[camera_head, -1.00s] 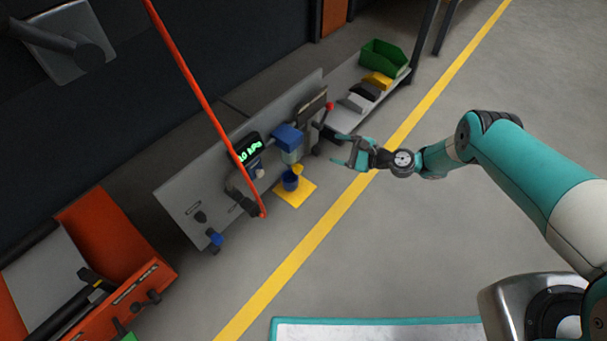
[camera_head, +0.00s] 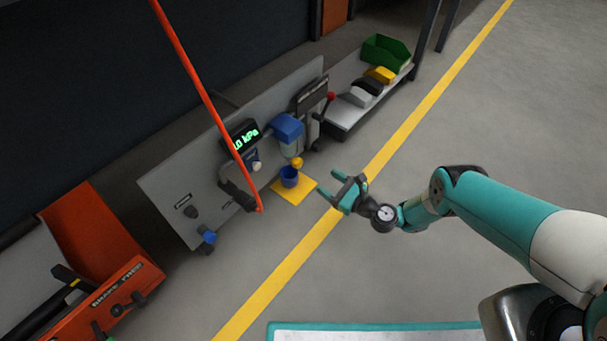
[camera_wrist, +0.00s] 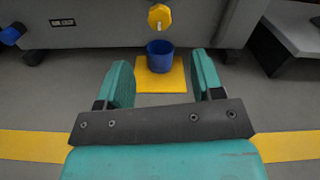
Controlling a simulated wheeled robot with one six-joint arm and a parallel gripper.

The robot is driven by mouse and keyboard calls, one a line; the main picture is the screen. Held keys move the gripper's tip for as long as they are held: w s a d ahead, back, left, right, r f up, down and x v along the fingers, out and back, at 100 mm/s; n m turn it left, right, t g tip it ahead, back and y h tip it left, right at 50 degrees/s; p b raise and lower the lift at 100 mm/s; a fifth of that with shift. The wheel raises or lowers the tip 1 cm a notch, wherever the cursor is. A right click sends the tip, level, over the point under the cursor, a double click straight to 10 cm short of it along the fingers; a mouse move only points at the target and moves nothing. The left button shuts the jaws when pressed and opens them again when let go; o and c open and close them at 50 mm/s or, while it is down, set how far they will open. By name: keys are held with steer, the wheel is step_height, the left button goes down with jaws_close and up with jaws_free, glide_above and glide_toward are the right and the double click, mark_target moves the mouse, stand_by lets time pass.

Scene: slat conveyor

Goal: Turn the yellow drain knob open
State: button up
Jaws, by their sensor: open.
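The yellow drain knob (camera_head: 297,162) sits under a clear bowl with a blue top (camera_head: 287,127) on the grey panel. In the wrist view the knob (camera_wrist: 159,16) is faceted and shows at top centre, above a blue cup (camera_wrist: 160,56). The cup (camera_head: 289,177) stands on a yellow floor mat (camera_head: 296,194). My gripper (camera_head: 347,188) is open and empty, to the right of the knob and apart from it. In the wrist view its two teal fingers (camera_wrist: 162,82) are spread, with the cup and mat showing beyond and between them.
A digital gauge (camera_head: 243,138) and a red-knobbed lever (camera_head: 325,115) are on the panel (camera_head: 165,185). A red-orange bar (camera_head: 205,100) crosses in front of it. A low shelf (camera_head: 345,118) holds bins at the back. Open floor lies around my gripper.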

mark_target(300, 165)
steer(key=b+x, duration=0.2)
steer(key=b, duration=0.1)
steer(key=b+x, duration=0.2)
steer(key=b, duration=0.2)
steer(key=b+x, duration=0.3)
steer(key=b, duration=0.1)
steer(key=shift+a+f, duration=0.1)
steer(key=shift+f, duration=0.2)
steer(key=shift+r+b+x, duration=0.2)
steer(key=shift+b+x, duration=0.35)
steer(key=shift+x, duration=0.25)
steer(key=shift+r+b+x, duration=0.15)
steer(key=shift+b+x, duration=0.4)
steer(key=shift+x, duration=0.2)
steer(key=c, duration=0.9)
